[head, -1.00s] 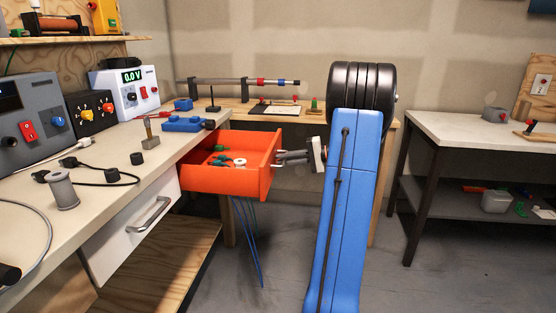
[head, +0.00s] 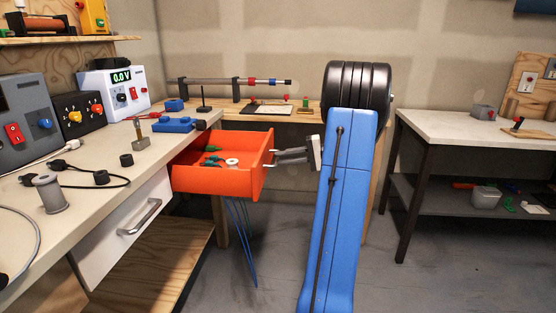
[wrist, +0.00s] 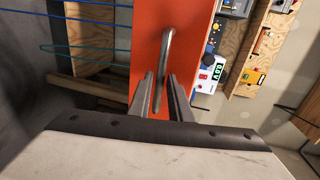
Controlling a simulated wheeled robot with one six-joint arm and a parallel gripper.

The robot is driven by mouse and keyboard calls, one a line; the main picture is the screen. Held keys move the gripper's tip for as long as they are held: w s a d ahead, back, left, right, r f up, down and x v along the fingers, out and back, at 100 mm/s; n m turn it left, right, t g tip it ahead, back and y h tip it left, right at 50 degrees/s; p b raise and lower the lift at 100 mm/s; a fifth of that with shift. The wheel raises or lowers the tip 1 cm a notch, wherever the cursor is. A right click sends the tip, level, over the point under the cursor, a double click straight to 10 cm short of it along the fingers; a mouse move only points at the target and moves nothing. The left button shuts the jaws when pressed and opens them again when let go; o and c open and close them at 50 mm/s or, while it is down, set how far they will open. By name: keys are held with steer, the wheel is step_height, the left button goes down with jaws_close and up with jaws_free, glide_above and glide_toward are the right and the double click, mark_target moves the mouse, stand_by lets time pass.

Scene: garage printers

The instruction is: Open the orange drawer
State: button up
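The orange drawer (head: 215,181) is pulled well out from under the workbench, and its inside shows in the head view. In the wrist view its orange front (wrist: 148,45) stands upright in the picture, with a grey bar handle (wrist: 166,50) on it. My gripper (wrist: 161,76) faces this front. Its two dark fingers are apart, with the handle lying in line with the gap between their tips. I see no finger clearly pressed on the bar. In the head view my gripper (head: 276,158) is just right of the drawer front, partly hidden by my arm.
Green parts and a white ring (head: 232,162) lie in the drawer. Blue cables (head: 241,235) hang below it. A white drawer (head: 125,225) beside it is closed. The workbench (head: 105,196) carries instruments and a spool. A side table (head: 470,131) stands right; floor between is clear.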

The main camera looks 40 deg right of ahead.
steer(key=v, duration=1.4)
steer(key=shift+s+d, duration=0.15)
steer(key=shift+s, duration=0.15)
